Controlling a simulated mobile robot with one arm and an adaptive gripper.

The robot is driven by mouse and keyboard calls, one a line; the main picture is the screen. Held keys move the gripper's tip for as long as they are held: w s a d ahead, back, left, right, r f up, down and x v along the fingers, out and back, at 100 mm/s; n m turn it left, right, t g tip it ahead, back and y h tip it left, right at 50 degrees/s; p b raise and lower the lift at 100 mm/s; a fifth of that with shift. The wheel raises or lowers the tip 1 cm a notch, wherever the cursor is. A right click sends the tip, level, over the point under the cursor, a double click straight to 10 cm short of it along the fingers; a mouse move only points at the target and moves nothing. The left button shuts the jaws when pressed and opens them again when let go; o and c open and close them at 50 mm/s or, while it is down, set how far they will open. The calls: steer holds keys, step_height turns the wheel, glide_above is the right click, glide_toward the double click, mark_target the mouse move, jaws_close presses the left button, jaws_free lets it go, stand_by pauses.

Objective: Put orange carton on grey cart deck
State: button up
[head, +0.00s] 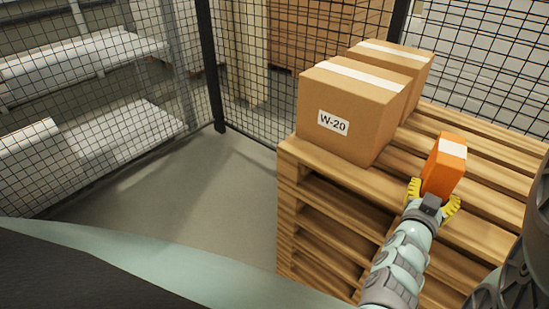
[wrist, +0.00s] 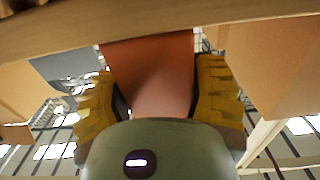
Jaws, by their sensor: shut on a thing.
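The orange carton (head: 443,168), with a white strip across its top, is upright at the stacked wooden pallets. My gripper (head: 434,197) has its yellow fingers on either side of the carton's lower near part and is shut on it. In the wrist view the orange carton (wrist: 150,75) fills the space between the two yellow fingers of my gripper (wrist: 155,95). I cannot tell whether the carton's base touches the top pallet. No grey cart deck is seen in either view.
Two brown cardboard boxes stand on the pallet stack (head: 300,155), the nearer box (head: 345,115) labelled W-20 and the farther box (head: 412,62) behind it. A mesh fence (head: 255,70) closes off the back. The grey floor (head: 200,195) left of the pallets is clear.

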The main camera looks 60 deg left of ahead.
steer(key=shift+s+f, duration=0.1)
steer(key=shift+f, duration=0.05)
steer(key=o, duration=1.4)
